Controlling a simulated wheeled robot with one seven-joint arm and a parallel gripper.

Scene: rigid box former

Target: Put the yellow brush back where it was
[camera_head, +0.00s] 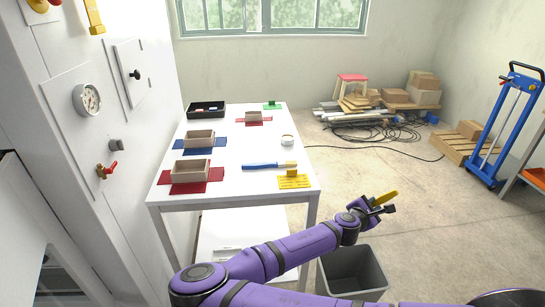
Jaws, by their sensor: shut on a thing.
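My gripper (378,207) is shut on a slim yellow thing that looks like the yellow brush (386,197). It is held in the air right of the table's near right corner, beyond the grey bin in the picture. The brush points up to the right; part of it is hidden by the jaws. A blue-handled brush (262,166) lies on the white table (230,182). A yellow mat (294,182) with a small yellow block (292,172) is at the table's near right.
Open boxes (191,168) (200,138) sit on red and blue flat sheets at the table's left. A black tray (206,109) is at the back, a white round container (287,141) at the right. A grey bin (350,272) stands on the floor. A blue trolley (500,125) stands right.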

